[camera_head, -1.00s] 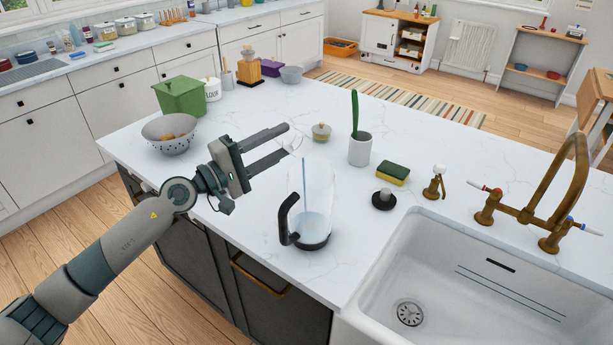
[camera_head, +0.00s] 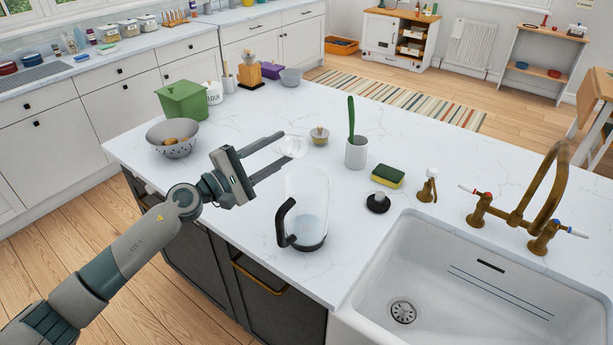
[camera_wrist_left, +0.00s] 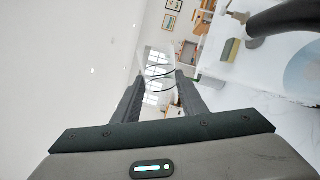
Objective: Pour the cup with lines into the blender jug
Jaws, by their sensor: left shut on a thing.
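The clear cup with lines (camera_head: 292,146) is between the fingertips of my left gripper (camera_head: 281,156), which is shut on it. In the left wrist view the see-through cup (camera_wrist_left: 158,66) shows dark curved lines, between the fingers (camera_wrist_left: 158,92). It is held above the counter, just behind the jug's top; its exact tilt is hard to tell. The clear blender jug (camera_head: 308,200) stands upright on the counter, with a black handle and base and some pale bluish liquid low inside. Its black handle (camera_wrist_left: 285,18) shows in the left wrist view. My right gripper is out of view.
A sponge (camera_head: 388,177), a black stopper (camera_head: 378,202) and a white pot with a green utensil (camera_head: 356,152) stand right of the jug. The sink (camera_head: 450,290) is at front right. A colander (camera_head: 172,138) is at left.

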